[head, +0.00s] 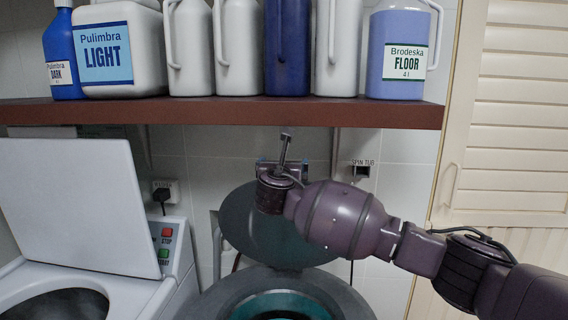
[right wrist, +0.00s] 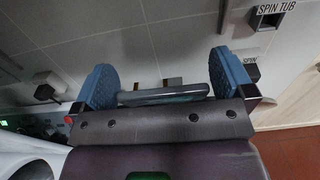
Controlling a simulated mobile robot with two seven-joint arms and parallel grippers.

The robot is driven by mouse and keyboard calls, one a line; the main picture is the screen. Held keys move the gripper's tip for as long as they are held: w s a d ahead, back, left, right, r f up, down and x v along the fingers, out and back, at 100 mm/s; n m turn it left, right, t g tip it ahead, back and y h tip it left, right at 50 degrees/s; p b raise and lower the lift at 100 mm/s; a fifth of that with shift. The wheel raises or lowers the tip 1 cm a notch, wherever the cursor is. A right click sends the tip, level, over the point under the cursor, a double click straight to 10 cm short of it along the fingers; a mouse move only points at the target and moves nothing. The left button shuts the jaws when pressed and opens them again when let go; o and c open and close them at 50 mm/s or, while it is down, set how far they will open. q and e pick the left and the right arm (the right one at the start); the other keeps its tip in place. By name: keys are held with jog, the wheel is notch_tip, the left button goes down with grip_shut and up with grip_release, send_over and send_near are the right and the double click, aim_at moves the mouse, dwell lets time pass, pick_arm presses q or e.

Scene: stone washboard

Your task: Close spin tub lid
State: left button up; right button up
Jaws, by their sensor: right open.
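The spin tub (head: 350,303) is the round grey tub at the bottom centre of the head view, with a teal inside. Its dark round lid (head: 262,240) stands open, tilted up at the back of the tub. My right gripper (head: 283,163) is at the lid's upper edge, near the wall, partly hidden by my own wrist. In the right wrist view my right gripper (right wrist: 165,82) is open, its two blue pads apart. A grey-teal edge (right wrist: 165,95), seemingly the lid's, shows between the pads; I cannot tell whether they touch it. My left gripper is not in view.
A brown shelf (head: 220,112) with several bottles runs above my right gripper. A white washer with a raised lid (head: 70,205) stands at the left. A spin tub socket (head: 362,171) is on the tiled wall, and a louvred door (head: 520,120) is at the right.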

jog(key=shift+w+d, duration=0.1)
jog(key=shift+w, duration=0.3)
jog(key=c, duration=1.1)
jog(key=s+a+f+t+b, duration=0.2)
jog(key=s+f+b, duration=0.2)
jog(key=s+f, duration=0.3)
jog(key=s+a+f+t+h+b, duration=0.1)
jog(key=s+f, duration=0.6)
jog(key=s, duration=0.7)
jog(key=a+t+b, duration=0.1)
jog(key=t+b, duration=0.1)
jog(key=b, duration=0.1)
jog(key=shift+f+t, duration=0.2)
jog(key=shift+t, duration=0.1)
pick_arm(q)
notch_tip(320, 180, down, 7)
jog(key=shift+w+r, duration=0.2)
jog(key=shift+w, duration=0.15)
pick_arm(e)
jog(key=shift+s+a+f, duration=0.2)
jog(key=shift+s+f, duration=0.3)
jog(key=shift+f, duration=0.15)
